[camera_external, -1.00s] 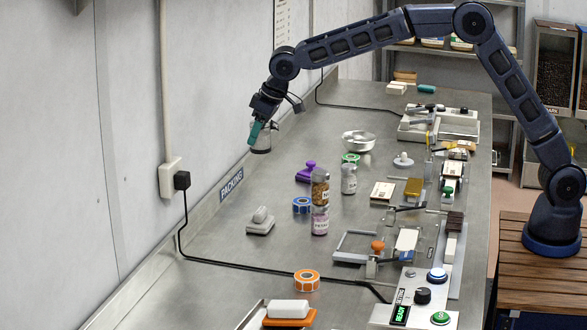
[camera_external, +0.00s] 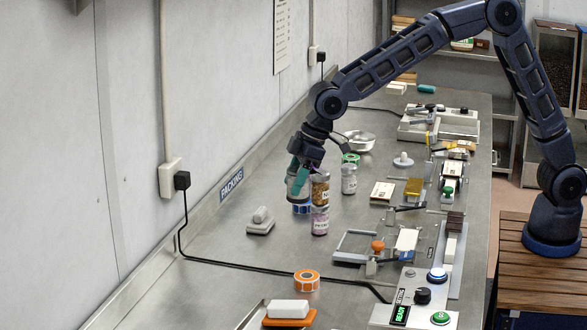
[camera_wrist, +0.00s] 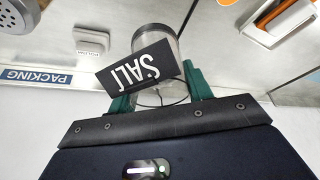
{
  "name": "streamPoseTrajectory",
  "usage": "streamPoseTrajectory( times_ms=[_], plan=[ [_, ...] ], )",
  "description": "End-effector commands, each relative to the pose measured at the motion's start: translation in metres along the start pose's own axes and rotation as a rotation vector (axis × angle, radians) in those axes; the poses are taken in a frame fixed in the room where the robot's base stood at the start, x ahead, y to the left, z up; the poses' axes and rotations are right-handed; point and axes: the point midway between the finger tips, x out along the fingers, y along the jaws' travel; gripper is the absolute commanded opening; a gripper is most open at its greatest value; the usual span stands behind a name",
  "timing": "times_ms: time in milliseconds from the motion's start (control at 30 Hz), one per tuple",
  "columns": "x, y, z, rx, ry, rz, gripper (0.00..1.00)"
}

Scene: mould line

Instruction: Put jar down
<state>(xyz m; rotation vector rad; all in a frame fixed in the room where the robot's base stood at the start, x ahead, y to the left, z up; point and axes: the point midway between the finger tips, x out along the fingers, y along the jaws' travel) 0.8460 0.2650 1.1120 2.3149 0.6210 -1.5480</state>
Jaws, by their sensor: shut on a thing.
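In the wrist view the jar (camera_wrist: 158,38) sits between the green fingers (camera_wrist: 160,92). Its black label (camera_wrist: 140,68) shows upside-down white letters that look like SALT.
An orange tape roll (camera_external: 306,281) is nearer the front. The steel worktop (camera_external: 235,250) between is mostly clear, crossed by a cable.

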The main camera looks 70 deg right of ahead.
Motion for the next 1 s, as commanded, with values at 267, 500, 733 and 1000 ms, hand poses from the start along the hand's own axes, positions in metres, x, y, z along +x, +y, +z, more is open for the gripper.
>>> streamPoseTrajectory(
  times_ms=[267,500,733,1000],
  plan=[
    [0.058,-0.001,0.024,0.0,-0.003,0.0,0.25],
    [0.095,-0.001,0.039,0.0,-0.001,0.0,0.25],
    [0.106,0.0,0.044,0.0,0.0,0.0,0.25],
    [0.138,0.0,0.057,0.001,-0.002,0.0,0.25]
  ],
)
